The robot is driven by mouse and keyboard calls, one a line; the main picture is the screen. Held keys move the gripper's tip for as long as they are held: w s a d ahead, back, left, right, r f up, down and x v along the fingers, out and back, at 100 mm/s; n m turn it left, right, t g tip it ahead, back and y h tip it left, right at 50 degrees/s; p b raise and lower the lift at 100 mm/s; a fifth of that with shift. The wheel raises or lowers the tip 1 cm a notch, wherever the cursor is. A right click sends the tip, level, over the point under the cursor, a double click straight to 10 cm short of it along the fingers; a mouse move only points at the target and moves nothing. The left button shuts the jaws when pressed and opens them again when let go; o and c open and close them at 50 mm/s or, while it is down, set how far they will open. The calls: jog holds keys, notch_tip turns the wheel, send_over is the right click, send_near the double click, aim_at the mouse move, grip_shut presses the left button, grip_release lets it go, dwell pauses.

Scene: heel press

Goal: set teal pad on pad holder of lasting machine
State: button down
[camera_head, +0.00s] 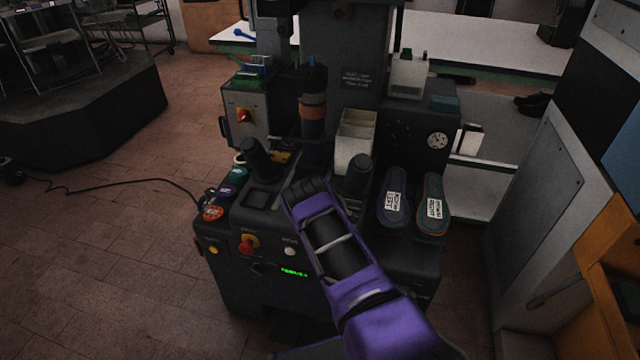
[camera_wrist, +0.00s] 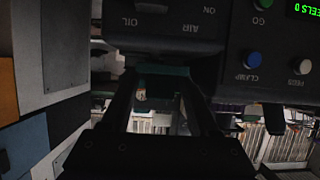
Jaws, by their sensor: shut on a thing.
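The lasting machine (camera_head: 345,70) stands in the middle of the head view, dark grey, with a column and a low front bench. My gripper (camera_head: 303,190) is over the front of the machine, left of the right black post; the arm hides part of the bench. In the wrist view, my gripper (camera_wrist: 163,80) is shut on the teal pad (camera_wrist: 164,70), which shows as a teal strip between the fingertips. The pad is hidden in the head view. I cannot tell for sure which part is the pad holder.
Two shoe soles (camera_head: 393,203) lie at the machine's right. Black posts (camera_head: 258,155) and a white bin (camera_head: 354,140) stand around the bench. A switch box (camera_head: 247,115) is at left. A dark teal block (camera_head: 445,103) sits on the right housing.

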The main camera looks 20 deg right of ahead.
jog(key=w+a+r+n+y+p, duration=0.1)
jog(key=w+a+r, duration=0.2)
jog(key=w, duration=0.2)
jog(key=w+a+r+t+y, duration=0.1)
jog(key=w+a+r, duration=0.15)
jog(key=w, duration=0.25)
jog(key=w+a+r+n+p, duration=0.1)
jog(key=w+a+r, duration=0.25)
jog(key=w, duration=0.25)
jog(key=w+a+r+n+y, duration=0.1)
jog(key=w+a+r, duration=0.1)
jog(key=r, duration=0.3)
jog(key=w+a+r+n+y+p, duration=0.1)
jog(key=w+a+r+y, duration=0.1)
jog(key=w+a+r, duration=0.1)
jog(key=w+a+r+n+t+y, duration=0.1)
jog(key=w+a+r+n+y, duration=0.1)
jog(key=a+r, duration=0.2)
notch_tip(320, 180, up, 3)
jog(key=shift+w+r+p, duration=0.1)
jog(key=shift+w+p, duration=0.2)
jog(key=shift+w, duration=0.05)
jog(key=shift+s+d, duration=0.1)
